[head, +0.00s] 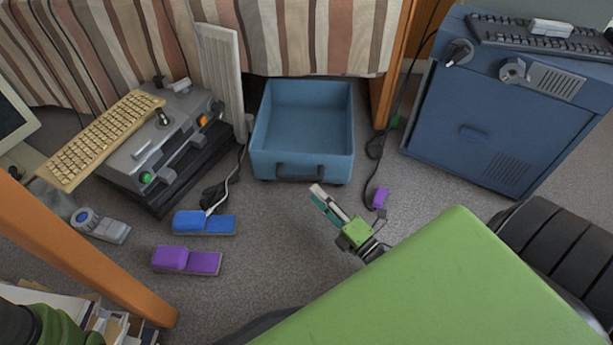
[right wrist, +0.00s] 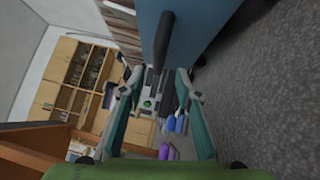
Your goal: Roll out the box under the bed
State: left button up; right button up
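The blue open-topped box (head: 303,165) stands on the carpet at the edge of the bed, its far end by the striped bed cover (head: 310,40). It looks empty inside. Its dark bar handle (head: 299,178) is on the side facing me. My right gripper (head: 321,196) is just in front of the box, a little right of the handle's middle. In the right wrist view, its teal fingers (right wrist: 159,80) are apart, and the handle (right wrist: 162,42) shows ahead, roughly in line with the gap. I cannot tell whether it touches. My left gripper is not in view.
A blue cabinet (head: 490,125) stands to the right. A grey console (head: 165,135) with a keyboard (head: 105,138) is on the left. Blue (head: 204,223) and purple (head: 187,261) items and cables lie on the floor. Carpet (head: 270,225) before the box is mostly clear.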

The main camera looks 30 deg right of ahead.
jog(key=shift+s+d+f, duration=0.1)
jog(key=shift+s+d, duration=0.05)
jog(key=shift+s, duration=0.75)
jog(key=shift+s+d+f, duration=0.1)
jog(key=shift+s, duration=0.8)
